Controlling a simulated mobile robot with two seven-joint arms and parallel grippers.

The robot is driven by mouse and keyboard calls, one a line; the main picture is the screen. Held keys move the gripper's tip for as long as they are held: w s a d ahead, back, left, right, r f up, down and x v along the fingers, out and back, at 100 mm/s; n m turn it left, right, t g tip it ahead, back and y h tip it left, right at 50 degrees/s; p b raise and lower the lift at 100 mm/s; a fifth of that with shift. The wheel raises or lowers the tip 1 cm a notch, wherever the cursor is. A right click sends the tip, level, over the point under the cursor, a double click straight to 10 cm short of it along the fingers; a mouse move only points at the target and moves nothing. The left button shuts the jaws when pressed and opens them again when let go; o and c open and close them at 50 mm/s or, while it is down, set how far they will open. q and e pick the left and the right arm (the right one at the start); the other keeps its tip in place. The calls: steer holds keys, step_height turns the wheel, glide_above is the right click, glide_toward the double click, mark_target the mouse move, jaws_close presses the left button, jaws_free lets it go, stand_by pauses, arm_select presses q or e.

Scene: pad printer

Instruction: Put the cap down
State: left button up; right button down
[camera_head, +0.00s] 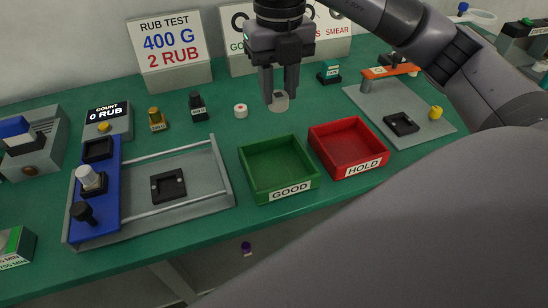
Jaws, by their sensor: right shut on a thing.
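My right gripper (278,92) comes in from the upper right and points down over the table behind the green tray. Its fingers are shut on a small pale cap (280,103), partly hidden between the fingertips. I cannot tell whether the cap touches the table. A second white cap (241,111) with a red mark on top stands on the table just left of the gripper. My left gripper is not in view.
A green GOOD tray (283,196) and a red HOLD tray (375,170) are empty in front. A slide fixture (215,190) is at left, a grey plate fixture (430,130) at right. Small bottles (197,107) and a rub-test sign (168,47) stand behind.

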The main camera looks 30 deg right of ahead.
step_height(320, 180, down, 12)
steer(key=shift+f, duration=2.8)
steer(key=shift+f+b, duration=0.1)
steer(key=shift+b, duration=0.25)
steer(key=c, duration=0.8)
jaws_free()
